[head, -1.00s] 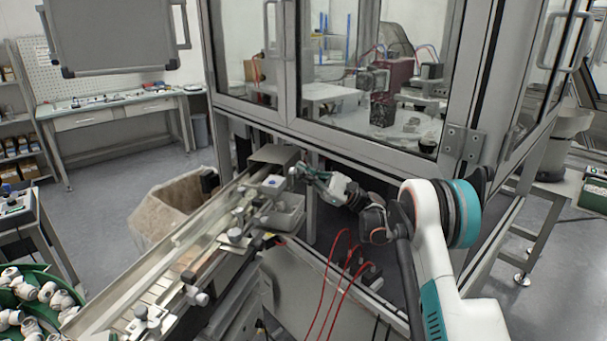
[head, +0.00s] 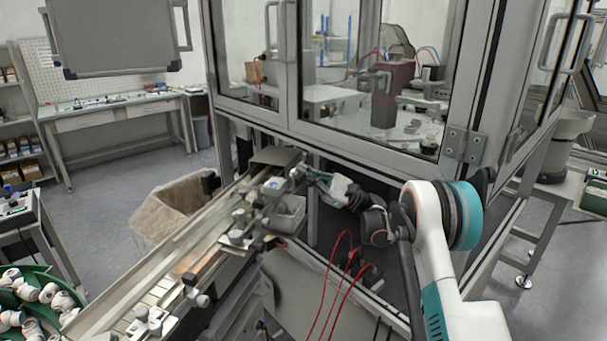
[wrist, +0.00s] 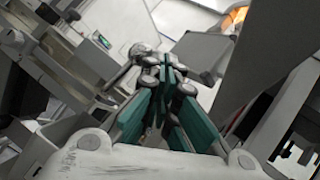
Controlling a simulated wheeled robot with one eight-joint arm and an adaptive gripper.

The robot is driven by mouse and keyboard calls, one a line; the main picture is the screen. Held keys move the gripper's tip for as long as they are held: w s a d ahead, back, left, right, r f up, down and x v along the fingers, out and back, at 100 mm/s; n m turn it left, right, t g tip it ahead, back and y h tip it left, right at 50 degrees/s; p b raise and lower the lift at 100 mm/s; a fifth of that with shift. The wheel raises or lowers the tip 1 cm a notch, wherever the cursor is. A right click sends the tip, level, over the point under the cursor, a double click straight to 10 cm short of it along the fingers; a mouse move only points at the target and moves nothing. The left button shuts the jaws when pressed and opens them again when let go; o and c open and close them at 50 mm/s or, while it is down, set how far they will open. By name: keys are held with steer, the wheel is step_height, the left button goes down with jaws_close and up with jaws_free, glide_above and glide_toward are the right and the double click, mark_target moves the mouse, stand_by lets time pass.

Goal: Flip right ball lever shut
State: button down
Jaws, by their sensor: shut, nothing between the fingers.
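My gripper (head: 301,172) is at the far end of the slanted rail assembly, beside a small block with a blue dot (head: 274,184). In the wrist view, the green fingers of my gripper (wrist: 165,76) are closed together with nothing between them. A rounded grey knob (wrist: 140,50), which looks like the ball lever, shows just beyond the fingertips. I cannot tell whether the fingers touch it, and its lever arm is mostly hidden behind them. In the head view the ball is too small to tell apart from the fingertips.
The slanted rail (head: 165,262) with several clamps runs toward the lower left. The glazed cabinet frame (head: 370,158) stands close behind the arm. Red hoses (head: 335,262) rise below the arm.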

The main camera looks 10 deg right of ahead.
stand_by(0.4)
steer(key=w+v, duration=0.1)
steer(key=v, duration=0.6)
steer(key=shift+s+d+f, duration=0.2)
steer(key=shift+s, duration=0.3)
